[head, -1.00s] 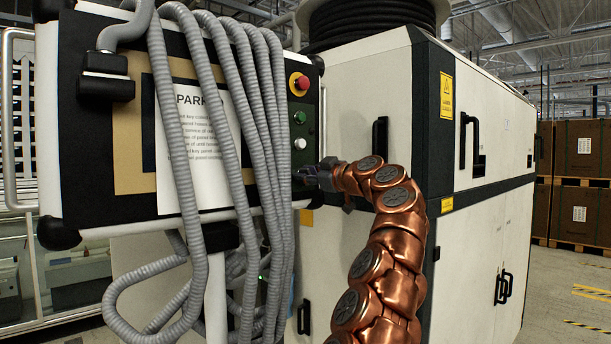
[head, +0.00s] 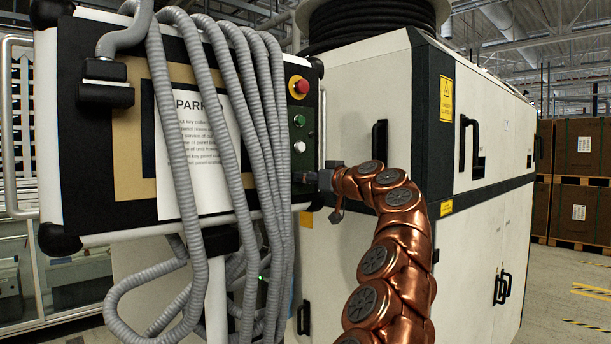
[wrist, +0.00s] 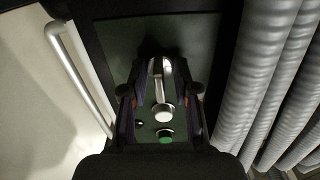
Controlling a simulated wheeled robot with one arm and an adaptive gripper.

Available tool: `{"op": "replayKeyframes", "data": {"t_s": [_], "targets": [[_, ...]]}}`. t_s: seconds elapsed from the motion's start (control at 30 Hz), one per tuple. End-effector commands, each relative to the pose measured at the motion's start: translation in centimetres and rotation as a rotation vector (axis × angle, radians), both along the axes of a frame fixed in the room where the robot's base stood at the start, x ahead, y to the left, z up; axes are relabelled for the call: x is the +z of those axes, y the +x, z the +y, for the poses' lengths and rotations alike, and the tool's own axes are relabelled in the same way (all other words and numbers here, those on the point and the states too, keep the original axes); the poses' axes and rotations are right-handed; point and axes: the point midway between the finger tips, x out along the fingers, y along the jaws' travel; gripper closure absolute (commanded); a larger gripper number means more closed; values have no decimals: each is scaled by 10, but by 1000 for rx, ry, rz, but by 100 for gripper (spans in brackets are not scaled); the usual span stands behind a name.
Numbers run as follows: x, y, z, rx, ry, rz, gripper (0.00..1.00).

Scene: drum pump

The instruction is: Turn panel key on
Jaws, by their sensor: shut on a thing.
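The control panel (head: 130,215) stands at the left, with a red stop knob (head: 299,87), a green button (head: 299,120) and a white button (head: 299,147) down its right side. My gripper (head: 318,180) is at the panel's face just below the white button; its fingertips are partly hidden by grey hoses. In the wrist view my gripper (wrist: 160,88) has a finger on each side of the silvery panel key (wrist: 158,70) and is shut on it. The white button (wrist: 165,112) and green button (wrist: 164,133) show between the fingers. The key's exact angle is hard to tell.
Thick grey hoses (head: 225,110) hang over the panel front, close beside my gripper; they also show in the wrist view (wrist: 265,75). A metal handle rail (wrist: 78,80) runs along the panel's other side. A large white cabinet (head: 360,100) stands behind my arm.

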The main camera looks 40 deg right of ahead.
Motion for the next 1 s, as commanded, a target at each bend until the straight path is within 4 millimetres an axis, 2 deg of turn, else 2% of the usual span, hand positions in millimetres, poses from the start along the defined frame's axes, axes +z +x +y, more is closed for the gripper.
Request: {"op": "replayKeyframes", "data": {"t_s": [0.2,0.5,1.0], "targets": [[3,1,3,7,195,-10,100],[3,1,2,4,395,-20,100],[-1,2,2,6,512,-22,100]]}}
